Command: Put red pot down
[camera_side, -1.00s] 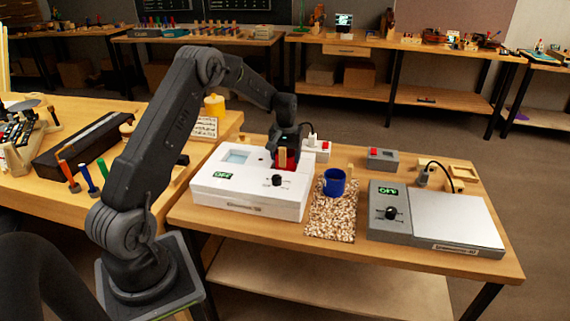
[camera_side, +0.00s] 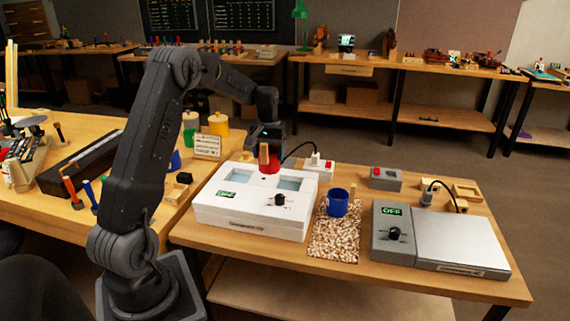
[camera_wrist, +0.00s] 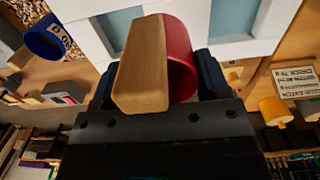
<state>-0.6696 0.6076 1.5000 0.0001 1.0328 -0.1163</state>
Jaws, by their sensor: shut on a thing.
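My gripper (camera_side: 266,138) is shut on the red pot (camera_side: 270,164) and holds it by the back edge of the white double-well unit (camera_side: 250,222). In the wrist view the red pot (camera_wrist: 180,60) sits between my fingers, with a wooden handle (camera_wrist: 143,65) in front of it. Both wells of the white unit show empty. The pot looks raised, but its underside is hidden behind the unit's top, so I cannot tell its exact height.
A blue pot (camera_side: 337,204) stands on a speckled mat (camera_side: 334,240) right of the white unit. A power strip (camera_side: 319,165) lies behind. The left table (camera_side: 95,185) holds tools, a card and yellow containers (camera_side: 218,124).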

